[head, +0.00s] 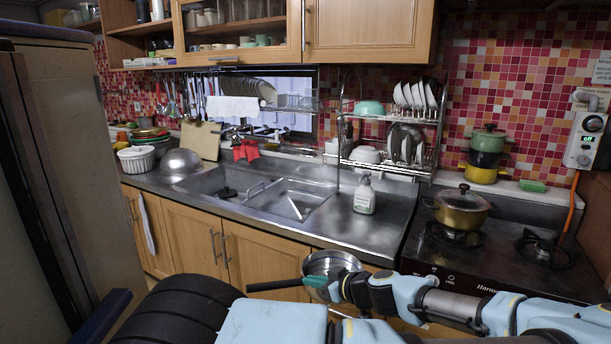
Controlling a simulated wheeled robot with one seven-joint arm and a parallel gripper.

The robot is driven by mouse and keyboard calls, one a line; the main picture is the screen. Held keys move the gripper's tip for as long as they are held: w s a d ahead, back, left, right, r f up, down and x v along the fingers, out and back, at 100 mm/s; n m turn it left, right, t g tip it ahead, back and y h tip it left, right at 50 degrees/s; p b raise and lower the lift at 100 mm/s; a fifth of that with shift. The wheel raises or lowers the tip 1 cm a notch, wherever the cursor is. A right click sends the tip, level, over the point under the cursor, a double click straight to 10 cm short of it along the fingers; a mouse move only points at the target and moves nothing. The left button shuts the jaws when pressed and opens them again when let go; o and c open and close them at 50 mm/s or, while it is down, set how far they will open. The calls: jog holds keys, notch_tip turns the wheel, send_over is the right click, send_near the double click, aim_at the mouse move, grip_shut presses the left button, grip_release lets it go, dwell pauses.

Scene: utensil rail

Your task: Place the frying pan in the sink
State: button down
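The frying pan (329,262) is a shiny steel pan with a dark handle stretching to the left. It hangs in the air in front of the lower cabinets, below the counter's front edge. My gripper (322,284) is at the handle, near the pan body, and appears shut on it; the fingertips are small and partly hidden. The steel sink (290,203) is set in the counter behind and to the left of the pan. It has a left and a right basin, with a dark drain piece in the left one and a light object in the right one.
A soap bottle (364,195) stands on the steel counter right of the sink. A dish rack (388,166) stands behind it. A gold pot (461,208) sits on the stove at right. A metal bowl (181,163) lies left of the sink. A fridge-like cabinet (75,170) fills the left side.

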jog(key=shift+w+a+f+m+t+h+b, duration=0.5)
jog(key=shift+w+a+f+m+h, duration=0.35)
jog(key=shift+a, duration=2.2)
jog(key=shift+w+a+f+m+t+h+b, duration=0.3)
jog(key=shift+w+a+f+m+t+h, duration=0.5)
jog(key=shift+a, duration=2.25)
jog(key=shift+s+d+f+m+t+h, duration=0.15)
jog(key=shift+s+f+m+h, duration=0.4)
jog(key=shift+s+m+h, duration=0.3)
jog(key=shift+s+a+f+m+t+h, duration=0.1)
jog(key=shift+s+f+m+t+h, duration=0.1)
jog(key=shift+s+f+m+h, duration=0.6)
jog(key=shift+s+d+f+m+t+h, duration=0.2)
jog(key=shift+s+m+h, duration=0.4)
jog(key=shift+m+h, duration=0.5)
jog(key=shift+a, duration=0.15)
